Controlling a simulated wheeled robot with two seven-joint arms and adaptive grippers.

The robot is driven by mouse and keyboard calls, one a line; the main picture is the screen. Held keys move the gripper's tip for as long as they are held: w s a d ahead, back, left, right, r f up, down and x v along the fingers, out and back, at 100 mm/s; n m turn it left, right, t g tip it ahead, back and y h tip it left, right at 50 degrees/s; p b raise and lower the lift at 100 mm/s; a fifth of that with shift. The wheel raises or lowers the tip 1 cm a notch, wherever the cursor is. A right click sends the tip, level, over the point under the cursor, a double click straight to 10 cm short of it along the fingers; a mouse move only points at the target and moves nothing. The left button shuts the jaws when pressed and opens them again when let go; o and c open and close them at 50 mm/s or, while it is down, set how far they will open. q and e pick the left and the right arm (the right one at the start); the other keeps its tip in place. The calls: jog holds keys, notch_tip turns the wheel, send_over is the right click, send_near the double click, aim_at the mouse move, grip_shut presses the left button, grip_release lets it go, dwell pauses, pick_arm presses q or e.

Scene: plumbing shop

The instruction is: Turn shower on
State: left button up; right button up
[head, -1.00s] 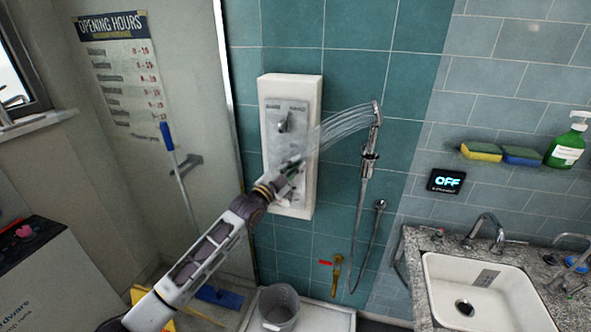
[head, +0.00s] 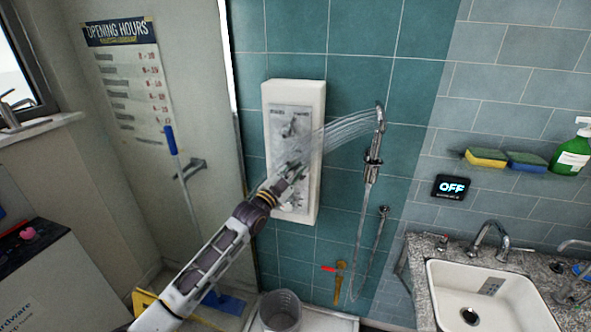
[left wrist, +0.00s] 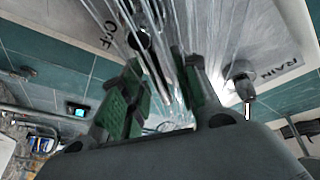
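A white shower panel (head: 316,165) with a grey metal control plate (head: 290,112) hangs on the teal tiled wall. An upper knob (head: 290,130) sits on the plate; the lower controls are partly hidden by my gripper and water. A hand shower (head: 379,120) on its holder sprays water (head: 340,132) left onto the panel. My left gripper (head: 296,168) is at the panel's lower half. In the left wrist view its green-padded fingers (left wrist: 165,95) are apart, with water streaks between them. A metal knob (left wrist: 240,74) by the "RAIN" label is right of the fingers. My right gripper is out of view.
A display (head: 451,187) reads "OFF". A sink (head: 480,295) is at right, with sponges (head: 486,158) and a green bottle (head: 571,155) above. A grey bucket (head: 281,312) stands below the panel. A blue-handled pole (head: 171,141) leans at left.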

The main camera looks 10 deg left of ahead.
pick_arm(q)
jog(key=shift+s, duration=0.1)
dwell(0.3)
jog(key=v, duration=1.1)
jog(key=shift+s+a, duration=0.15)
jog(key=shift+s, duration=0.2)
dwell(0.3)
jog(key=shift+f, duration=0.1)
dwell(0.4)
